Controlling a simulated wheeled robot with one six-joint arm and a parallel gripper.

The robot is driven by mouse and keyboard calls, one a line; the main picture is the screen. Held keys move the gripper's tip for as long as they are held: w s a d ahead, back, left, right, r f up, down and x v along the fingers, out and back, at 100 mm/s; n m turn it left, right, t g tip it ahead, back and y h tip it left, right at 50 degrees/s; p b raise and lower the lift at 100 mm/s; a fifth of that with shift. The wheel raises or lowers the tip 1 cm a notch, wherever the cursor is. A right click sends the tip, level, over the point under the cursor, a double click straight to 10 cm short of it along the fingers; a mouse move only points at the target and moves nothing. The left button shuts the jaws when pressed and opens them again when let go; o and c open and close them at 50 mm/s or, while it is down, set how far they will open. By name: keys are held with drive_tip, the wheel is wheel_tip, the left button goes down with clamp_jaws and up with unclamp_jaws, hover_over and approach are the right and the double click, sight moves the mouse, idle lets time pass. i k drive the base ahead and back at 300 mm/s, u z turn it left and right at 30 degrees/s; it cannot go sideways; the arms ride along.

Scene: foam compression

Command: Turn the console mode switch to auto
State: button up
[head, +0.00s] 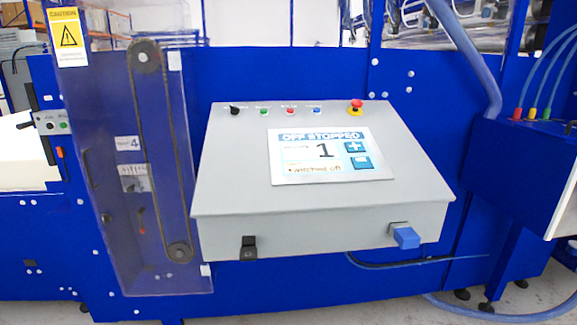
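The grey control console (232,180) stands out from the blue machine in the middle of the head view. Its sloped top carries a row of controls along the back edge. The black knob (235,111) at the left end of that row looks like the mode switch; its pointing direction is too small to tell. The console screen (331,157) reads "OFF STOPPED" with a large "1", and a lower line appears to say it is switched off. My gripper is not in view.
Beside the knob are a green button (264,112), a red button (290,111), a blue button (317,111) and a red emergency stop (356,106). A clear belt guard (115,230) stands left. A blue plug (406,237) juts from the console's front. Hoses hang right.

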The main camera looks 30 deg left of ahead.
sight(236, 110)
drive_tip(key=u, duration=1.1)
